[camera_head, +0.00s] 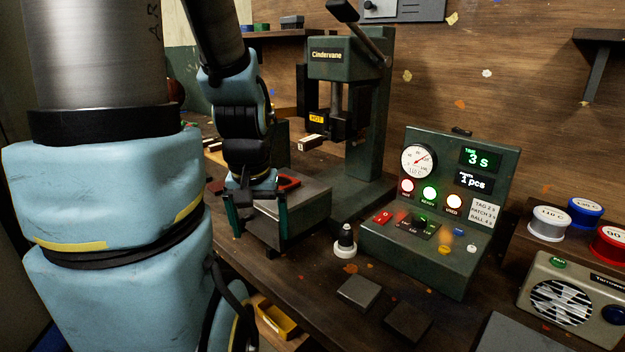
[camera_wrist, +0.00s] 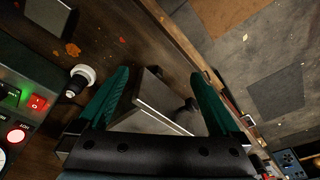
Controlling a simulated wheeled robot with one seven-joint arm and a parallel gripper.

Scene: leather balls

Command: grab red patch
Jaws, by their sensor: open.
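A small red piece with a dark middle (camera_head: 288,183) lies on the grey metal block (camera_head: 312,205) at the foot of the press, just behind my gripper in the head view; I cannot tell whether it is the red patch. My gripper (camera_head: 257,228) is open, with its green fingers pointing down at the near end of the block. In the wrist view, my gripper (camera_wrist: 160,78) has the grey block (camera_wrist: 158,100) between and below its fingers. Nothing is visibly held. No red patch shows clearly in the wrist view.
The green press (camera_head: 345,130) stands behind the block. A control box (camera_head: 430,215) with a gauge and lit buttons is to its right. A small white-based knob (camera_head: 345,243) and two dark slabs (camera_head: 358,292) are in front. A yellow tray (camera_head: 278,320) is below the bench edge.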

